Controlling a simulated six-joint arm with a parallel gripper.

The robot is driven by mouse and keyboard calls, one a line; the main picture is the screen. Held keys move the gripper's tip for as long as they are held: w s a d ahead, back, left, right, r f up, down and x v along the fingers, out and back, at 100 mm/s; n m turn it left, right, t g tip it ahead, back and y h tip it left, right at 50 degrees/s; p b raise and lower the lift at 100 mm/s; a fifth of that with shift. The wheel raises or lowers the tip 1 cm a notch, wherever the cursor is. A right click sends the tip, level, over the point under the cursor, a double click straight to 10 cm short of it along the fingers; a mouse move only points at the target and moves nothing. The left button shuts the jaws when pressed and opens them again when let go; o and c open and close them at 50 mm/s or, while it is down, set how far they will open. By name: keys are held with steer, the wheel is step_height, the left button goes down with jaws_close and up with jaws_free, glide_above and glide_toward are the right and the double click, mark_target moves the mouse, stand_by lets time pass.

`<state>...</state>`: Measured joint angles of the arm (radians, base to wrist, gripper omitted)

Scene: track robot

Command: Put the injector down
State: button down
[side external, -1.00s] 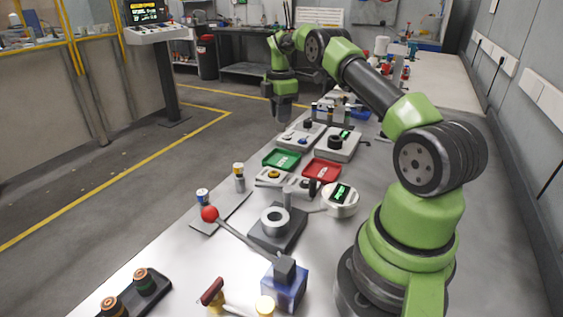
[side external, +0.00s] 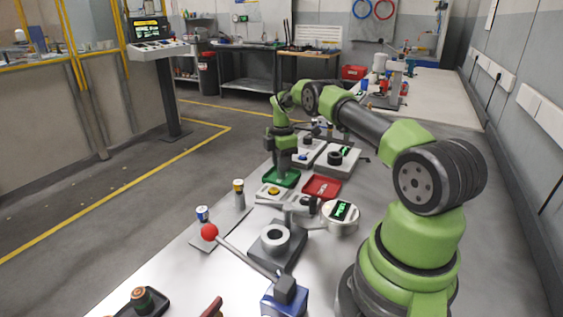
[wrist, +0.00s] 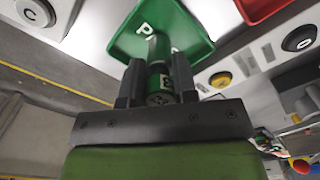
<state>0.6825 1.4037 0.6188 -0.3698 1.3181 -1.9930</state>
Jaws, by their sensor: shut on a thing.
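My gripper (side external: 283,166) is low over the green tray (side external: 290,182) in the side view and hides part of it. In the wrist view my gripper (wrist: 158,82) is shut on the injector (wrist: 160,84), a small dark green and grey cylinder with a pale letter mark. The injector stands between the two black fingers, with its far end over the green tray (wrist: 196,48), which bears a white letter P. I cannot tell whether the injector touches the tray floor.
A red tray (side external: 322,187) lies just right of the green one. A station with a yellow button (side external: 273,193) is in front, and a box with a black knob (side external: 335,158) is behind. A red-balled lever (side external: 209,232) and a round gauge (side external: 340,213) stand nearer.

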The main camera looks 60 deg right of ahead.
steer(key=shift+f, duration=0.1)
steer(key=c, duration=0.9)
jaws_free()
